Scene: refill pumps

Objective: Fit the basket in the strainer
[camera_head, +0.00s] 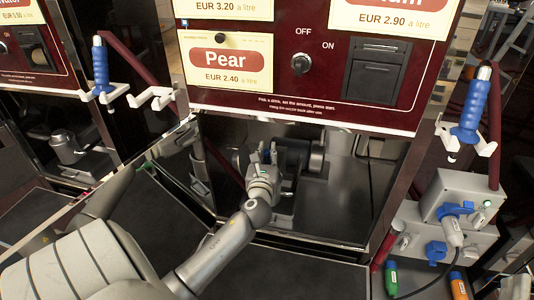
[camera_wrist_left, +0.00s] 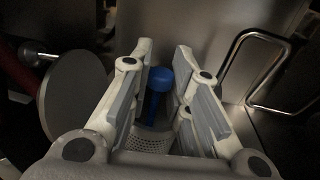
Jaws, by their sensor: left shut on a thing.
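My left gripper (camera_head: 262,172) reaches into the open bay under the Pear panel. In the left wrist view its two fingers (camera_wrist_left: 160,90) stand on either side of a basket with a blue knobbed handle (camera_wrist_left: 158,80) and a pale perforated wall (camera_wrist_left: 152,143). The gripper is shut on the basket. In the head view the gripper and wrist hide most of the basket. The strainer is not clearly made out; dark grey pump parts (camera_head: 303,156) show just behind and right of the gripper. I cannot tell whether the basket touches the strainer. My right gripper is not in view.
In the left wrist view a round grey disc (camera_wrist_left: 70,98) stands left of the fingers and a bent metal bar (camera_wrist_left: 262,42) right of them. The red panel (camera_head: 300,105) overhangs the bay. Bay floor right of the pump (camera_head: 345,215) is clear. A socket box (camera_head: 450,205) stands at right.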

